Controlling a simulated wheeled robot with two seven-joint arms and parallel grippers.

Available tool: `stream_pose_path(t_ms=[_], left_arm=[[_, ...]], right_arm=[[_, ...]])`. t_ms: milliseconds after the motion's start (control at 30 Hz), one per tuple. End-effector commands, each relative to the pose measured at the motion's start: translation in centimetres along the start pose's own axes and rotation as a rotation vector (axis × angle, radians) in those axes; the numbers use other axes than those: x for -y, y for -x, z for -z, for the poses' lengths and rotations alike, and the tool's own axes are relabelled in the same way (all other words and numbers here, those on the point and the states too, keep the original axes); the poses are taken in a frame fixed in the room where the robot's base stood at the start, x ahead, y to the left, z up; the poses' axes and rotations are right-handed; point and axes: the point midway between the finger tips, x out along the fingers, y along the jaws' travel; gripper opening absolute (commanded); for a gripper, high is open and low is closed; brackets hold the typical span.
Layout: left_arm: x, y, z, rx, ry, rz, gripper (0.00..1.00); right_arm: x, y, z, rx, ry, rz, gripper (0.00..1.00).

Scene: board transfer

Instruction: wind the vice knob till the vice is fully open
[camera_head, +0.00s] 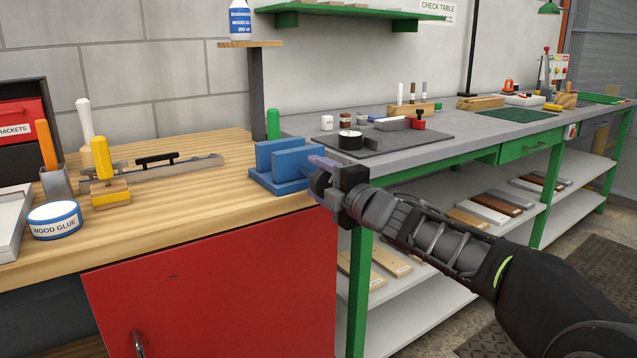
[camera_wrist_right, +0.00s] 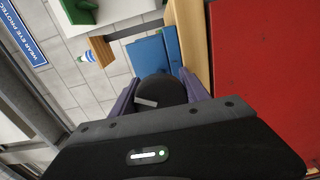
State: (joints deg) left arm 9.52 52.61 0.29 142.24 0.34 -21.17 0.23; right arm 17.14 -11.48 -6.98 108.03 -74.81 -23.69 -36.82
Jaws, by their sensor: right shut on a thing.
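The blue vice (camera_head: 282,163) sits at the right end of the wooden bench, its two upright jaws apart with a gap between them. My right gripper (camera_head: 318,168) is at the vice's right side, its fingers shut on the vice knob. In the right wrist view the dark round knob (camera_wrist_right: 161,92) lies between the two purple fingers, with the blue vice (camera_wrist_right: 153,54) just beyond it. In the head view the knob is hidden by the gripper. My left gripper is not in view.
A green-handled tool (camera_head: 273,124) stands behind the vice. The grey check table (camera_head: 465,135) adjoins at right.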

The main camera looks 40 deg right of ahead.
Motion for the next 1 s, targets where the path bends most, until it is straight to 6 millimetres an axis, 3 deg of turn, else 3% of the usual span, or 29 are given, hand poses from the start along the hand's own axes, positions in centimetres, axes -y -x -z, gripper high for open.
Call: stream_pose_path(t_ms=[467, 500, 733, 1000], left_arm=[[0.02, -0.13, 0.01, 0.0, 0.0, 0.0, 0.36], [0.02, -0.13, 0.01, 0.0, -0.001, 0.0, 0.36], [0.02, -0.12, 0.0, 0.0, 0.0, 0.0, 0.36], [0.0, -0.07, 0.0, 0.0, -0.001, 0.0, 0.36]], right_arm=[[0.19, -0.03, 0.08, -0.002, 0.019, 0.004, 0.13], [0.19, -0.03, 0.08, -0.002, 0.019, 0.004, 0.56], [0.11, -0.02, 0.04, -0.001, 0.018, 0.002, 0.74], [0.0, 0.12, 0.01, 0.0, 0.018, 0.001, 0.74]])
